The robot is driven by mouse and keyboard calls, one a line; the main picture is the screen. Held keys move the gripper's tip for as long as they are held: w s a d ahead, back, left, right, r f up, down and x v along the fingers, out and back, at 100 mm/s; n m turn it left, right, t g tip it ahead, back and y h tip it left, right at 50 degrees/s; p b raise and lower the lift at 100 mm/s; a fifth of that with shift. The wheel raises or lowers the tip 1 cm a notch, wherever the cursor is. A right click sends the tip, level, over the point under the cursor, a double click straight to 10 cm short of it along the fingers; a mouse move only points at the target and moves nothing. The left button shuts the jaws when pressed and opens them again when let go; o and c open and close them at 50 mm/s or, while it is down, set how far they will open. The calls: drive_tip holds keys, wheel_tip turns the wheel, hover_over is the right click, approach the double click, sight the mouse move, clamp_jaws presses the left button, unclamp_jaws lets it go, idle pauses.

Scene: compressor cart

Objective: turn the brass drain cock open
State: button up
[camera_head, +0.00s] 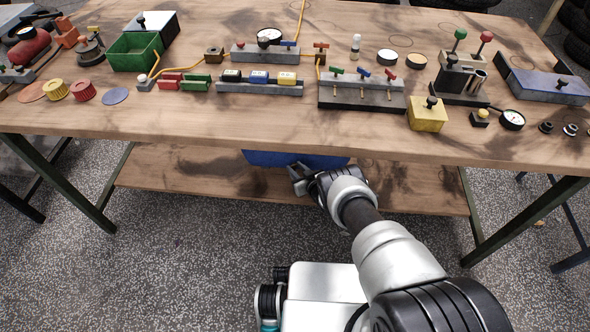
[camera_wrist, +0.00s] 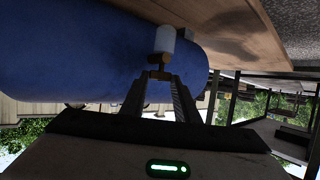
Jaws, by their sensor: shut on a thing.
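The blue tank (camera_wrist: 75,55) fills the left of the wrist view. A pale fitting (camera_wrist: 165,40) sits on it, and the brass drain cock (camera_wrist: 160,73) with its small crossbar shows just at my fingertips. My gripper (camera_wrist: 160,82) is shut on the drain cock's crossbar, one finger on each side. In the head view only a strip of the blue tank (camera_head: 295,160) shows beneath the tabletop. My gripper (camera_head: 299,178) reaches in under the bench there; the drain cock is hidden in that view.
The wooden bench top (camera_head: 230,122) overhangs my gripper. A lower wooden shelf (camera_head: 185,178) lies below, with green metal legs (camera_head: 62,185) at the sides. The tabletop holds a green bin (camera_head: 135,52), a yellow block (camera_head: 427,115) and a valve block (camera_head: 360,92).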

drive_tip(key=shift+w+d+r+n+y, duration=0.1)
drive_tip(key=shift+w+n+y, duration=0.1)
drive_tip(key=shift+n+y, duration=0.35)
drive_tip(key=shift+g, duration=0.3)
drive_tip(key=o, duration=1)
drive_tip(key=shift+o, duration=0.2)
drive_tip(key=p+v, duration=1)
drive_tip(key=v, duration=0.7)
drive_tip(key=shift+d+p, duration=0.2)
drive_tip(key=shift+p, duration=0.1)
drive_tip(key=shift+c, duration=0.2)
